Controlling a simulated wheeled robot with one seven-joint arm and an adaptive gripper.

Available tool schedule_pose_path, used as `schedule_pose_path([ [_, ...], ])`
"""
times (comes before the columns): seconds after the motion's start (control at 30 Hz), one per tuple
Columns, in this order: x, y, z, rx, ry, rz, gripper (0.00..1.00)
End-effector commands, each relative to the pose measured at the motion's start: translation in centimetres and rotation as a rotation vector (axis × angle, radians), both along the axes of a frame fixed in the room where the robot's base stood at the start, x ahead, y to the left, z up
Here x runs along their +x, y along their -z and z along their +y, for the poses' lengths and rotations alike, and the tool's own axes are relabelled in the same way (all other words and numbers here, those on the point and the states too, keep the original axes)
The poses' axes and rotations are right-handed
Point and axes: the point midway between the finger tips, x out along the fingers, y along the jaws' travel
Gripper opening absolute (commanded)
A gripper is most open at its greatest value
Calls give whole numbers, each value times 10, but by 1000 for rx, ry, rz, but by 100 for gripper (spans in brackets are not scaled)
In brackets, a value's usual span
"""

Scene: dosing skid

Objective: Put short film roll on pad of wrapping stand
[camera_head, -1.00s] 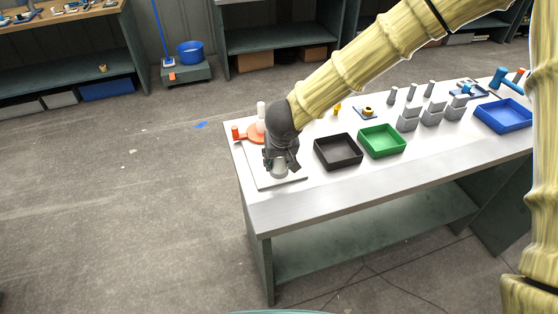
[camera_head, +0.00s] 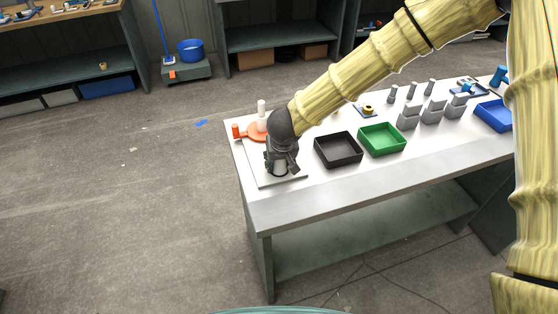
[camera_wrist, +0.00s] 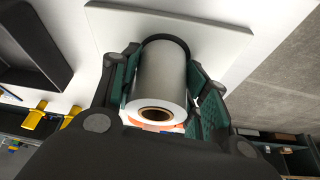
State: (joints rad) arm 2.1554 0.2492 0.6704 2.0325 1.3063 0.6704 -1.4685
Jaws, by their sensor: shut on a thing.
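The short film roll (camera_wrist: 160,75) is a grey cylinder with a brown core, held between the two fingers of my gripper (camera_wrist: 162,85). Its far end meets or covers a dark round pad (camera_wrist: 166,39) on the white base plate of the wrapping stand (camera_wrist: 225,35). I cannot tell whether the roll touches the pad. In the head view my gripper (camera_head: 281,165) is low over the front of the stand's plate (camera_head: 293,183) and hides most of the roll. An orange disc (camera_head: 256,134) with a white upright cylinder (camera_head: 262,109) is behind it.
A black tray (camera_head: 338,162) and a green tray (camera_head: 382,152) stand to the right of the plate. Further right are several grey blocks (camera_head: 408,124) and a blue tray (camera_head: 493,117). The bench's left edge is close to the plate.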

Motion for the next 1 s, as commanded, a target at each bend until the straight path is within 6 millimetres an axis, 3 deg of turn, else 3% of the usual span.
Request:
schedule_pose_path([
  [0.03,0,1,0,-1,-1,1,20],
  [0.07,0,1,0,0,-1,0,47],
  [0.17,0,1,0,0,0,0,65],
  [0.2,0,1,0,0,0,0,67],
  [0.57,0,-1,0,0,0,-1,67],
  [1.0,-21,-56,-3,0,-1,-2,67],
])
